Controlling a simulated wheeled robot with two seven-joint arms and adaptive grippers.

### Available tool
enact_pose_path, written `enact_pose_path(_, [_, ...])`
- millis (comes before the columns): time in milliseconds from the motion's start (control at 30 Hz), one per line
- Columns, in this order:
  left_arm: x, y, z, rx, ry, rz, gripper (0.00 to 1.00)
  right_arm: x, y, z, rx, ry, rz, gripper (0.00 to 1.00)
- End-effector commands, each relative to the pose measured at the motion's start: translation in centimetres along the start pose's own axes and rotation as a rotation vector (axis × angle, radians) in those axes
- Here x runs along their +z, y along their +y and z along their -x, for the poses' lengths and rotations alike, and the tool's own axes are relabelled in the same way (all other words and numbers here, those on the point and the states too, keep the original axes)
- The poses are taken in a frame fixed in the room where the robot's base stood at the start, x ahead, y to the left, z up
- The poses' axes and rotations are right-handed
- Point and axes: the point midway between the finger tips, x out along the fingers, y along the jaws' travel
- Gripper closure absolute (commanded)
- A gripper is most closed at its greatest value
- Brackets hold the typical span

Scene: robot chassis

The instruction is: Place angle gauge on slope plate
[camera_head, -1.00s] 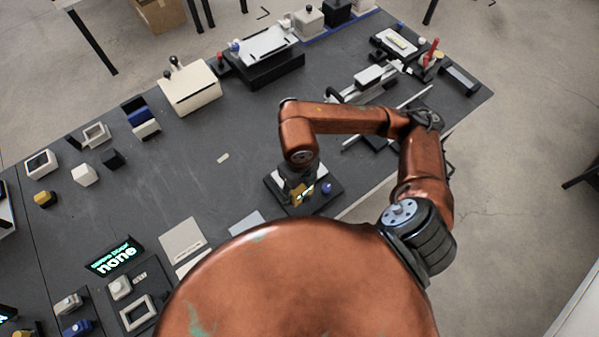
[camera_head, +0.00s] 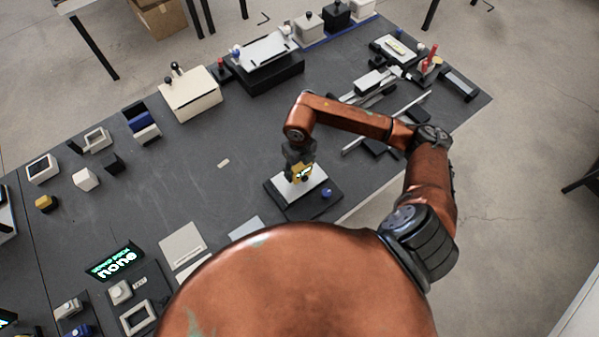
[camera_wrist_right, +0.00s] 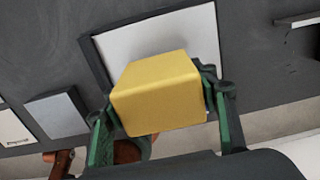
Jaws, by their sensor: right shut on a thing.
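The angle gauge (camera_head: 303,174) is a small yellow block with a lit display. My right gripper (camera_head: 299,166) is shut on it and holds it over a pale plate on a dark base (camera_head: 330,198) with a blue knob. In the right wrist view the yellow gauge (camera_wrist_right: 158,95) sits between the green-edged fingers of the right gripper (camera_wrist_right: 165,112), with the pale plate (camera_wrist_right: 160,37) behind it. A white plate (camera_head: 265,46), seemingly tilted, rests on a black block at the back; it looks like the slope plate. My left gripper is out of view.
A cream box (camera_head: 190,93) stands left of the back plate. Rails and bars (camera_head: 390,125) lie to the right. The table's middle is mostly clear.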

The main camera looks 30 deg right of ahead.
Motion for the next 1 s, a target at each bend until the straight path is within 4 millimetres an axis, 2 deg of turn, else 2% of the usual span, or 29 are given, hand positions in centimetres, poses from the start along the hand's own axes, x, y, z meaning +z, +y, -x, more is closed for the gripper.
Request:
enact_pose_path(133, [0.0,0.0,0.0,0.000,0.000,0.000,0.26,0.6,-0.5,-1.0,0.000,0.002,-0.002,0.81])
enact_pose_path(333, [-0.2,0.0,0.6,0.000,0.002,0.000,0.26,0.6,-0.4,-3.7,0.002,0.002,-0.001,0.81])
enact_pose_path(700, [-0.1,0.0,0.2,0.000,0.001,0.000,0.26,0.6,-0.5,-4.3,0.000,0.000,0.000,0.81])
enact_pose_path(733, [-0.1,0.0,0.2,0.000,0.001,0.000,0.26,0.6,-0.5,-4.3,0.000,0.000,0.000,0.45])
enact_pose_path(1000, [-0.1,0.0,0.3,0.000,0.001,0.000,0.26,0.6,-0.5,-4.2,0.000,0.000,0.000,0.29])
